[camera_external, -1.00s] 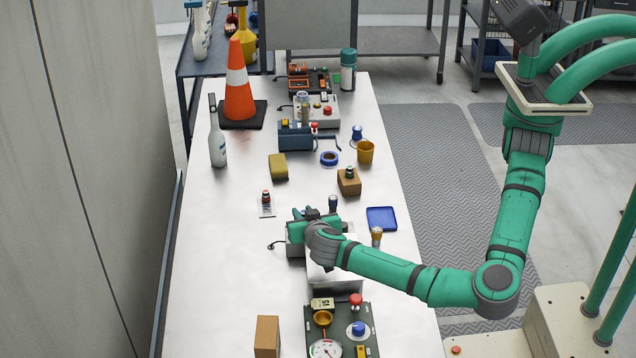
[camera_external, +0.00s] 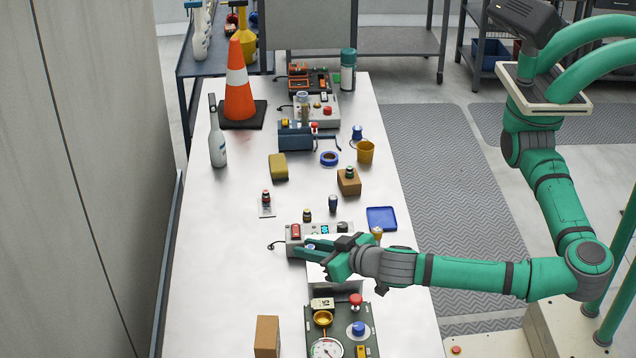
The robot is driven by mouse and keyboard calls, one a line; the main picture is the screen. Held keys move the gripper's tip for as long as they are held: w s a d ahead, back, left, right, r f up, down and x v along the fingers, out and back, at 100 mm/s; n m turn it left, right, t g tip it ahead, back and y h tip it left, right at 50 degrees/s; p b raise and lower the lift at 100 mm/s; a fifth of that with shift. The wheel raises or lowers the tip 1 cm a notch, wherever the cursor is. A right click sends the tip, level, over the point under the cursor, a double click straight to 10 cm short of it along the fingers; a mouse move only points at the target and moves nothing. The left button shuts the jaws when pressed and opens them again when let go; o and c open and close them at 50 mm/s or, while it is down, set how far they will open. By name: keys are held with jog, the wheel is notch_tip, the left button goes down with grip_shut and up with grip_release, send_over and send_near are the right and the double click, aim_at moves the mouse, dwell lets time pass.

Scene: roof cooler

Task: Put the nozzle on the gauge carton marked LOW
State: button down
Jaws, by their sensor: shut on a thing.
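My gripper (camera_external: 309,251) is over the near-middle of the table, its fingers pointing left, beside a grey control box (camera_external: 294,236). It is shut on a small blue thing (camera_external: 310,247), mostly hidden by the fingers; I cannot tell if it is the nozzle. A brown carton (camera_external: 267,337) stands upright at the near left. Another brown carton (camera_external: 349,188) farther back has a small dark-green-topped piece on it. No LOW marking is readable on either carton. A round gauge (camera_external: 326,348) sits on the dark green panel (camera_external: 345,320) at the near end.
Small upright pieces stand beyond my gripper: a yellow-and-black one (camera_external: 307,215) and a dark one (camera_external: 333,204). A blue tray (camera_external: 382,218) is at the right edge. A bottle (camera_external: 217,140) and cone (camera_external: 238,85) stand farther left. The table's left middle is clear.

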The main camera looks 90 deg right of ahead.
jog(key=s+a+r+n+t+y, duration=0.2)
jog(key=a+r, duration=0.1)
jog(key=a, duration=0.3)
send_over(267, 331)
jog(key=f, duration=0.9)
jog(key=shift+s+f, duration=0.1)
jog(key=shift+s, duration=0.1)
jog(key=shift+w+f, duration=0.3)
jog(key=shift+f, duration=1.6)
jog(key=shift+f, duration=0.1)
jog(key=c, duration=1.6)
grip_release()
jog(key=shift+o, duration=0.2)
